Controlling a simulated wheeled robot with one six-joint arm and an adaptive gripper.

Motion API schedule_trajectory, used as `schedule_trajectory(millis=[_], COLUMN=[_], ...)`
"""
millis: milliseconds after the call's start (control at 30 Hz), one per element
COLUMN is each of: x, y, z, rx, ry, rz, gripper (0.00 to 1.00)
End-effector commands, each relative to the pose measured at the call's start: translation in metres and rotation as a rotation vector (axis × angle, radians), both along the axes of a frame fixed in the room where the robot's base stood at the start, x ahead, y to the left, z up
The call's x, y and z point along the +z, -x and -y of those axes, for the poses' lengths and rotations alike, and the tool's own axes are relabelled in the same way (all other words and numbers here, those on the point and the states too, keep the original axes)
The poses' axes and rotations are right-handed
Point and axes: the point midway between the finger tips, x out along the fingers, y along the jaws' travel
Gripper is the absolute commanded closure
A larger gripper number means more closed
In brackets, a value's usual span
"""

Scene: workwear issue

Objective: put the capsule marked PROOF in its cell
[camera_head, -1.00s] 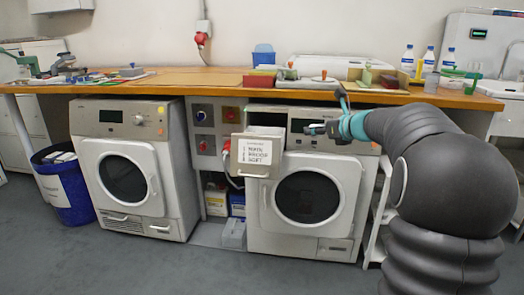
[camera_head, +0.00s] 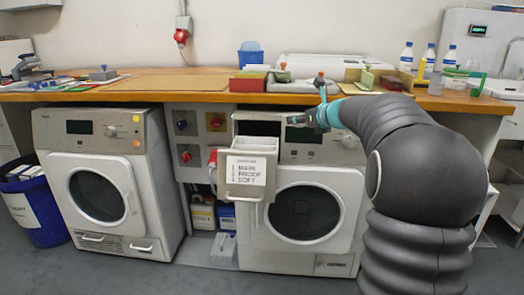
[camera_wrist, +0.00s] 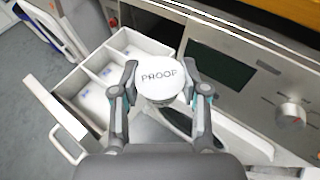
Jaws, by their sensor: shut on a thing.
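My gripper (camera_wrist: 160,88) is shut on a round white capsule (camera_wrist: 158,80), its top reading PROOF toward the wrist camera. The open drawer (camera_wrist: 48,108) of the right washing machine lies below and to the left in the wrist view. Dividers split it into cells with pale floors and small blue marks; the gripper and capsule hide part of it. In the head view the drawer front (camera_head: 236,196) carries a label (camera_head: 246,171) reading MAIN, PROOF, SOFT. My gripper (camera_head: 305,118) is just right of the drawer there, under the worktop edge; the capsule is not clear.
The wooden worktop (camera_head: 160,97) overhangs close above my gripper. The right machine's panel and dark display (camera_wrist: 215,60) are close beside it in the wrist view. A second machine (camera_head: 100,190) and a blue bin (camera_head: 38,208) stand left. Bottles and boxes stand on the worktop.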

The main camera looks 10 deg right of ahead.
Motion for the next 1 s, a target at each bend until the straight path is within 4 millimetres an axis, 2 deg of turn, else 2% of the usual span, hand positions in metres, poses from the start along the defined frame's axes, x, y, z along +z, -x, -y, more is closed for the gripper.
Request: schedule_trajectory(millis=[33, 300, 467, 667, 833, 1000], x=[-0.008, -0.04, -0.053, -0.063, -0.088, -0.099], y=[-0.006, -0.04, -0.054, -0.06, -0.06, -0.06], z=[-0.01, -0.052, -0.07, -0.076, -0.076, -0.076], rx=[0.004, 0.004, 0.003, 0.001, -0.001, 0.0], ry=[-0.002, -0.001, -0.001, -0.001, -0.001, -0.001], rz=[-0.004, -0.002, -0.001, -0.001, -0.003, -0.001], gripper=[0.85, 0.85, 0.85, 0.85, 0.85, 0.85])
